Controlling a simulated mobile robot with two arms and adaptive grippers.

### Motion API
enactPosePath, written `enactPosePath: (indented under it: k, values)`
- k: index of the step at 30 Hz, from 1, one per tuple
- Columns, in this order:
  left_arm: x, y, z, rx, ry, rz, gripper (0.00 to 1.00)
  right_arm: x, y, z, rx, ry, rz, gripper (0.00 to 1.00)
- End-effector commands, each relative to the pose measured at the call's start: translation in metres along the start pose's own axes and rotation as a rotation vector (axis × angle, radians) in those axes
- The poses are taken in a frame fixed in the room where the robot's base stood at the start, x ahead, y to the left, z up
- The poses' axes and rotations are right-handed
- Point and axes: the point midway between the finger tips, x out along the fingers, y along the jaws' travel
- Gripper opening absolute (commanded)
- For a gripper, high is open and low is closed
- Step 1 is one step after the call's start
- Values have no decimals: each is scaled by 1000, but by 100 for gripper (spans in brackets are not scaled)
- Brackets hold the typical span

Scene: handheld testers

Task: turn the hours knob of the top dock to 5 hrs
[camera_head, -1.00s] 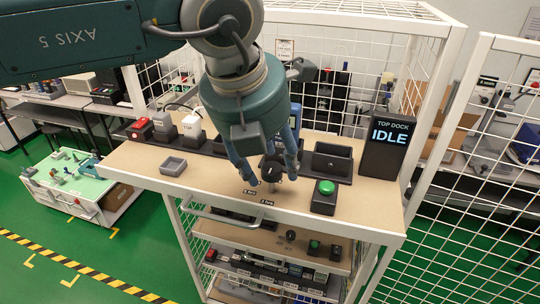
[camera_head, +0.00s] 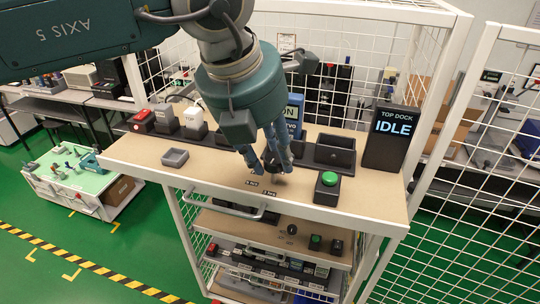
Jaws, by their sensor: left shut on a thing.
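The top dock's hours knob (camera_head: 271,168) is small and black and stands on the beige top shelf (camera_head: 215,168). It is largely hidden by my left gripper (camera_head: 270,166), which points down with its blue fingers shut on the knob from both sides. Small printed hour labels (camera_head: 254,182) lie on the shelf in front of the knob, too small to read surely. The knob's pointer is hidden. The dock's screen (camera_head: 393,130) at the right reads "TOP DOCK IDLE". My right gripper is out of view.
A green button (camera_head: 329,179) on a black box stands right of the knob, with an empty black cradle (camera_head: 335,152) behind it. A blue tester (camera_head: 294,113) stands behind the gripper. A small grey tray (camera_head: 175,157) is at the left. White mesh panels surround the cart.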

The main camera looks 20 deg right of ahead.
Motion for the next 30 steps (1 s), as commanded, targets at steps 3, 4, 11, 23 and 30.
enactPosePath:
  k: [3, 4, 11, 23, 30]
  values:
    - [-1, 0, 4, 76, -15, -41, 6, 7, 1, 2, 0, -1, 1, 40]
    - [-1, 0, 4, 100, -15, -51, 6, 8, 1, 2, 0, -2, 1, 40]
    - [-3, 0, 5, 299, -16, -132, 6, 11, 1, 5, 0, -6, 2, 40]
    - [-5, 0, 7, 629, -16, -266, 6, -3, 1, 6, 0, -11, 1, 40]
    - [-5, 1, 6, 766, -15, -320, 6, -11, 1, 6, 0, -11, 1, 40]
